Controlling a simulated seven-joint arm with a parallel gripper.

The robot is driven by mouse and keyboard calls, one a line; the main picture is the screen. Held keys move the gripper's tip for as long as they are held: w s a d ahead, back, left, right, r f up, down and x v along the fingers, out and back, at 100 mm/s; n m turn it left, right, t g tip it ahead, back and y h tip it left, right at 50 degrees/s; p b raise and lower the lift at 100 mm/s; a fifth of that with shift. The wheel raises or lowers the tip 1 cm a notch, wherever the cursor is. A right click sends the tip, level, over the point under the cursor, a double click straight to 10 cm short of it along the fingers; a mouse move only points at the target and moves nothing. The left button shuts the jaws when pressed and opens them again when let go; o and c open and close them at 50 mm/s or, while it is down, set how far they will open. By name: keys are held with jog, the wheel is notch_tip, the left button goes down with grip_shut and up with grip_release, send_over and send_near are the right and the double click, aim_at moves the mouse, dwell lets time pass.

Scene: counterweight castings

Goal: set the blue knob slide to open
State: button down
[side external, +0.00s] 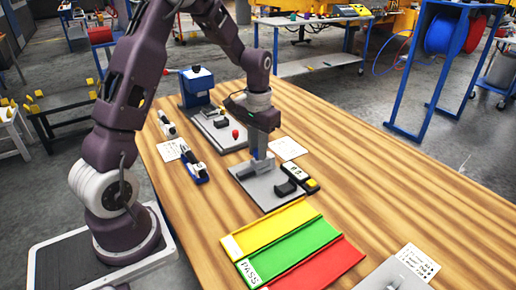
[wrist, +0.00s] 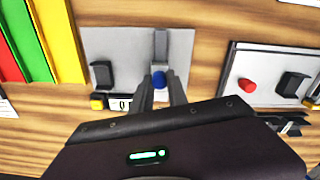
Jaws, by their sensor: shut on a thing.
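The blue knob (wrist: 159,79) sits on a grey slide rail (wrist: 160,48) that runs across a light grey plate (wrist: 205,45) in the wrist view. My gripper (wrist: 161,88) is shut on the blue knob, with one finger on each side of it. In the side view my gripper (side external: 259,157) reaches down onto the same plate (side external: 268,203), and the knob is hidden behind the fingers. A dark grey block (wrist: 102,74) stands on the plate to the left of the rail. No open or closed marking is readable.
A gauge with a small display (wrist: 120,104) lies beside the plate. A second plate carries a red knob (wrist: 247,86), also seen in the side view (side external: 235,134). Yellow (side external: 270,229), green (side external: 290,250) and red (side external: 318,266) trays lie in front.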

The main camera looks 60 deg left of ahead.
aim_at(243, 172)
dwell(0.8)
jog(key=shift+s, duration=2.45)
jog(key=c, duration=1.3)
grip_release()
jog(key=shift+r, duration=0.3)
notch_tip(243, 172, up, 7)
jog(key=shift+f, duration=0.2)
